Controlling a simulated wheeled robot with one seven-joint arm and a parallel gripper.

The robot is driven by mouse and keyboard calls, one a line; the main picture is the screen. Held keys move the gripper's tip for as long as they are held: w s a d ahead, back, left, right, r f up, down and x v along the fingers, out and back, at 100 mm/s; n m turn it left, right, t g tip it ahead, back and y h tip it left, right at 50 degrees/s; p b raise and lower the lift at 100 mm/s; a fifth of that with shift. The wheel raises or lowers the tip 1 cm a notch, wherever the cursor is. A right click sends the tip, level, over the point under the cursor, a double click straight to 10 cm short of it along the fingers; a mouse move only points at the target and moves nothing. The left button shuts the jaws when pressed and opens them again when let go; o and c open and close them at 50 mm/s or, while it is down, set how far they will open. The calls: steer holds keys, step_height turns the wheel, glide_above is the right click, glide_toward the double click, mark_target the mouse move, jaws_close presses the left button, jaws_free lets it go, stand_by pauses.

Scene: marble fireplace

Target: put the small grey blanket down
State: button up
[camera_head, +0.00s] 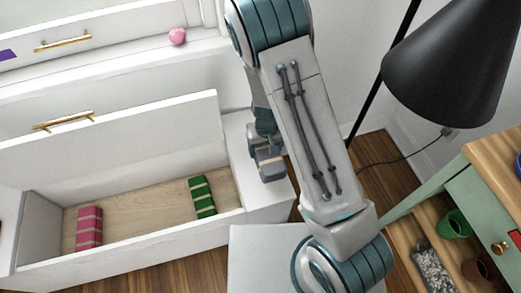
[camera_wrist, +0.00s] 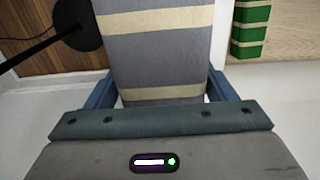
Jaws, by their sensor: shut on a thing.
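The small grey blanket (camera_wrist: 160,55) is a folded grey bundle with beige stripes. It fills the middle of the wrist view. My gripper (camera_wrist: 162,92) is shut on it, with a blue finger on each side. In the head view the blanket (camera_head: 268,164) hangs under my gripper (camera_head: 266,146), at the right end of the open white drawer (camera_head: 130,190). It appears raised; whether it touches the drawer's edge I cannot tell. My arm hides part of the area to its right.
A pink striped bundle (camera_head: 89,229) and a green striped bundle (camera_head: 203,197) lie in the drawer, with bare floor between them. A pink ball (camera_head: 177,36) sits on the ledge behind. A black lamp (camera_head: 445,70) and a green-sided table (camera_head: 478,200) stand at the right.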

steer(key=w, duration=0.1)
steer(key=w+a+f, duration=0.2)
steer(key=shift+w+f, duration=0.25)
steer(key=shift+f+b, duration=0.45)
steer(key=shift+f, duration=1.45)
steer(key=shift+f, duration=0.2)
steer(key=o, duration=1.1)
steer(key=shift+r, duration=0.1)
step_height(320, 180, up, 12)
steer(key=shift+r+p, duration=0.1)
steer(key=shift+p, duration=1.1)
